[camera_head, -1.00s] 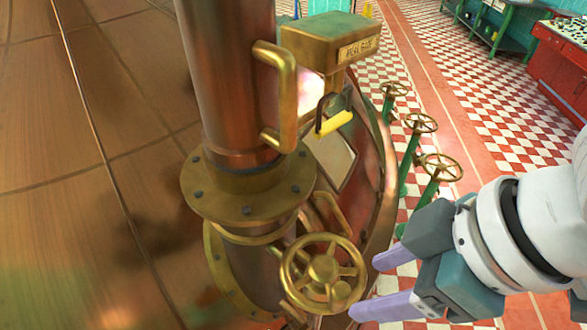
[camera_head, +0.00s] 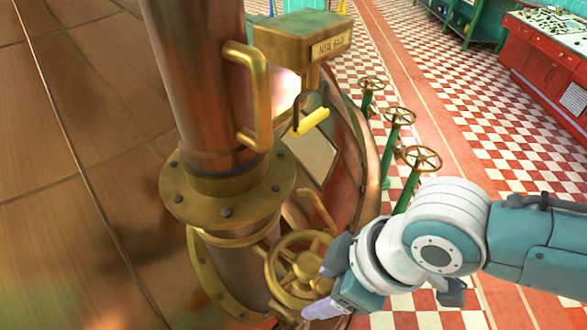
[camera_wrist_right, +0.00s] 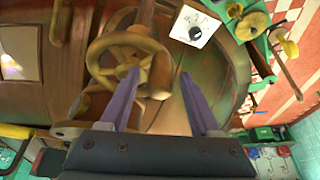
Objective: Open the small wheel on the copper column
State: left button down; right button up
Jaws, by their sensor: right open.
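The small brass wheel (camera_head: 303,270) has several spokes and sits low on the copper column (camera_head: 203,75), below its bolted flange (camera_head: 222,212). My right gripper (camera_head: 322,290) is open at the wheel's right side in the head view and covers part of its rim. In the right wrist view the wheel (camera_wrist_right: 128,58) lies ahead and to the left. The left finger of the right gripper (camera_wrist_right: 164,95) overlaps the wheel's lower right part. The right finger is clear of the wheel. I cannot tell whether the finger touches the rim. My left gripper is not in view.
A brass handle (camera_head: 258,95) and a brass box (camera_head: 305,38) with a yellow-handled piece (camera_head: 311,121) are above the wheel. Several green-stemmed valve wheels (camera_head: 417,158) stand to the right. The checkered floor (camera_head: 455,105) is open beyond them.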

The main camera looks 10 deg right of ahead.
jog(key=shift+c, duration=0.3)
grip_shut()
dwell(0.3)
dwell(0.9)
